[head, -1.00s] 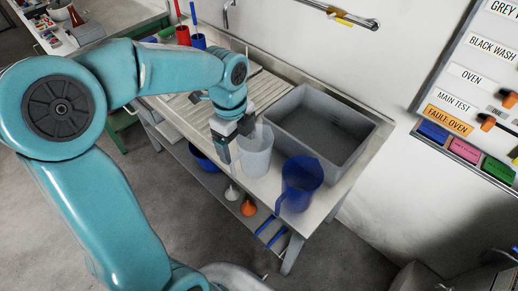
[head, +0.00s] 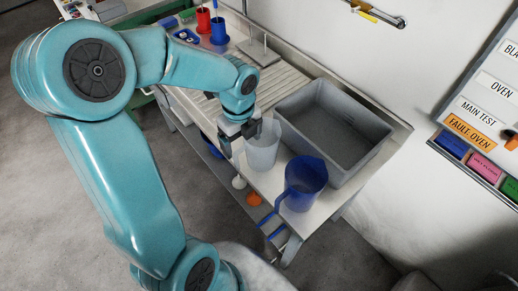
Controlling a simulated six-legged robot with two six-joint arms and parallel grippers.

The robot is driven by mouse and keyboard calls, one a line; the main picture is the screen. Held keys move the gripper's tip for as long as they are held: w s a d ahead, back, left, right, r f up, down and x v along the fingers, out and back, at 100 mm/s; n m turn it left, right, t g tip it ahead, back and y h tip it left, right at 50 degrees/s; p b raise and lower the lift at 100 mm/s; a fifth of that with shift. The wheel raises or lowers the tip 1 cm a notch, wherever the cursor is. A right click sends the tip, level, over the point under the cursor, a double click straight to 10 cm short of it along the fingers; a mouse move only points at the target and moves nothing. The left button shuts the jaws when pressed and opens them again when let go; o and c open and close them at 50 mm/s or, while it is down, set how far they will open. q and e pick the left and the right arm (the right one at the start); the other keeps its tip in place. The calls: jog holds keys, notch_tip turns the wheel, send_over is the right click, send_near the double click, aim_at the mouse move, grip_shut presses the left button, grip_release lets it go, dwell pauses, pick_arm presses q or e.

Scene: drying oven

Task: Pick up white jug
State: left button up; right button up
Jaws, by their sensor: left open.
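The white jug (head: 263,150) stands upright on the metal bench, between the blue jug and my left gripper. It is pale and translucent, with an open top. My left gripper (head: 229,147) points down at the jug's left side, close to its rim. The gripper is open. The jug's handle is not clearly visible, and I cannot tell whether the fingers are around it or just beside it. My right gripper is not in view.
A blue jug (head: 305,185) stands just right of the white jug. A grey basin (head: 335,130) sits behind them. Red (head: 204,21) and blue (head: 219,33) cups stand at the back left. The ribbed drainboard (head: 277,80) is mostly clear. A lower shelf holds funnels.

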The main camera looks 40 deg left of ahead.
aim_at(241, 149)
pick_arm(q)
jog(key=f, duration=0.6)
jog(key=shift+s+a+f, duration=0.1)
jog(key=shift+a+f, duration=0.05)
jog(key=shift+a, duration=0.1)
jog(key=c, duration=1.2)
